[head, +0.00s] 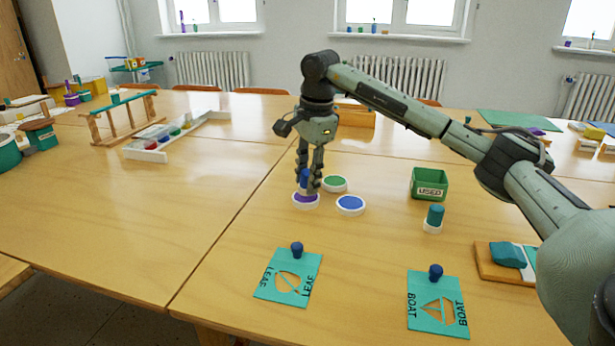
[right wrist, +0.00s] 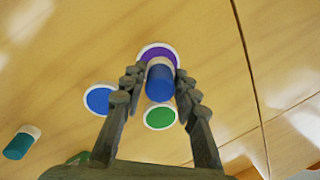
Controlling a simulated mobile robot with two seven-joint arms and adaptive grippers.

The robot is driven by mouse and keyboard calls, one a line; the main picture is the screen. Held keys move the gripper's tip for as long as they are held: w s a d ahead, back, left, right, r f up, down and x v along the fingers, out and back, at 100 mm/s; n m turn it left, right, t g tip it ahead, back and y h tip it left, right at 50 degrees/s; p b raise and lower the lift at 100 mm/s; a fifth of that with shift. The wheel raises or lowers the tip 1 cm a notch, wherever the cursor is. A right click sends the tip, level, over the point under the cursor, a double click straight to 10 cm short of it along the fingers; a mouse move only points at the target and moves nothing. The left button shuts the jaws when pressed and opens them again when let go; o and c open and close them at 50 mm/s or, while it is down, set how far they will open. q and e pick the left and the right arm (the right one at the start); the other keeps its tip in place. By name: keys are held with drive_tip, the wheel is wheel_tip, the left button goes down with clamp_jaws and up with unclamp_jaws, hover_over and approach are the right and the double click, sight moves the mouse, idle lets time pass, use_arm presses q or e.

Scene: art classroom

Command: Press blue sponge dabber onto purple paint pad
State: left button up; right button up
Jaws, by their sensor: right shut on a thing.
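My right gripper (head: 309,184) is shut on the blue sponge dabber (head: 304,179), which is upright with its sponge end down. The purple paint pad (head: 306,199), a white-rimmed disc on the table, is directly beneath it. In the right wrist view the dabber (right wrist: 160,84) sits between the fingers, its pale sponge end overlapping the purple pad (right wrist: 158,52). The fingers hide part of the dabber in the head view. I cannot tell for sure whether the sponge touches the pad. My left gripper is not in view.
A blue pad (head: 351,204) and a green pad (head: 334,183) lie close by. A teal dabber (head: 435,216) stands right, before the green USED box (head: 430,184). Leaf (head: 267,287) and boat (head: 423,318) stencils lie in front.

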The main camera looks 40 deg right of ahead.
drive_tip(key=shift+f+b, duration=0.3)
drive_tip(key=shift+f, duration=0.35)
idle(1.3)
drive_tip(key=shift+r, duration=0.1)
wheel_tip(320, 180, up, 7)
drive_tip(key=p, duration=0.6)
idle(0.5)
